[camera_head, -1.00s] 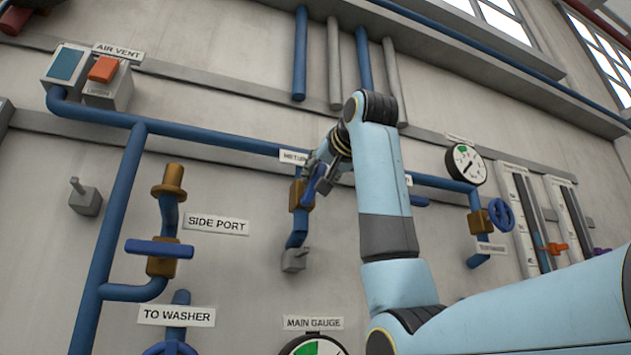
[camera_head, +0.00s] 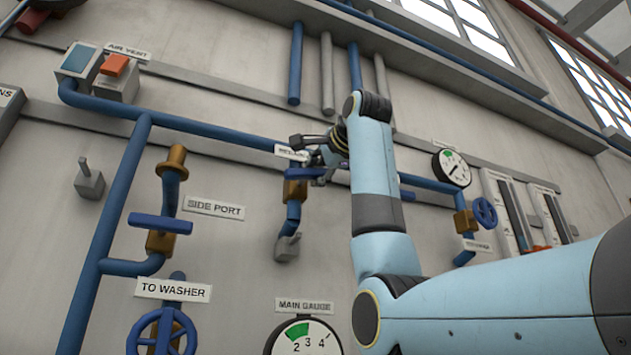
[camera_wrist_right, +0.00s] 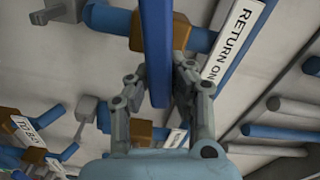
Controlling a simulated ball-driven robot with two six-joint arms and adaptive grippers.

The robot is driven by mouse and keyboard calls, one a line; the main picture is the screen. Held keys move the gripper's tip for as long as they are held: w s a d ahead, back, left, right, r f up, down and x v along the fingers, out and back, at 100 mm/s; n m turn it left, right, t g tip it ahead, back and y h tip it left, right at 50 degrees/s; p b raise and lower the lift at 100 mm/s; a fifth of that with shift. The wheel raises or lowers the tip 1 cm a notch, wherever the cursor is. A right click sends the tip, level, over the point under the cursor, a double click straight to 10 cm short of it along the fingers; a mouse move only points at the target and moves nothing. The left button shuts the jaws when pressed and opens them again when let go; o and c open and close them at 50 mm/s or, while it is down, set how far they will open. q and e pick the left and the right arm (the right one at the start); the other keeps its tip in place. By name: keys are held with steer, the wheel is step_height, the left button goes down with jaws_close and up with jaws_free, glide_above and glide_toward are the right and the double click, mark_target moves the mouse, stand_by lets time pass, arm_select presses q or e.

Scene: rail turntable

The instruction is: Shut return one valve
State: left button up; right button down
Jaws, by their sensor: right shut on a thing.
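The return one valve has a brass body (camera_head: 295,191) on a short blue vertical pipe, under a partly hidden label (camera_head: 290,152). Its blue lever (camera_head: 302,174) lies about level, across the pipe. My right gripper (camera_head: 318,163) is at the lever, partly hidden by its own wrist. In the right wrist view, the blue lever (camera_wrist_right: 156,45) runs between the two fingers of my right gripper (camera_wrist_right: 160,78), which is shut on it. The brass body (camera_wrist_right: 178,35) and the "RETURN ON..." label (camera_wrist_right: 232,38) show behind. My left gripper is not in view.
The side port valve with a blue lever (camera_head: 160,224) is left, above the washer valve's blue handwheel (camera_head: 143,330). A grey toggle box (camera_head: 287,248) sits below the return valve. A round gauge (camera_head: 452,167) and a small blue handwheel (camera_head: 485,212) are right.

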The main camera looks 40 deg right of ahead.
steer(key=shift+f+m+b, duration=0.25)
steer(key=shift+m+b, duration=0.25)
steer(key=shift+m, duration=0.25)
steer(key=shift+f+m+b, duration=0.2)
steer(key=shift+m+b, duration=0.25)
steer(key=shift+m, duration=0.3)
steer(key=c, duration=1.2)
jaws_free()
steer(key=shift+o, duration=0.2)
steer(key=shift+s, duration=0.2)
steer(key=v, duration=1.1)
steer(key=shift+s, duration=0.3)
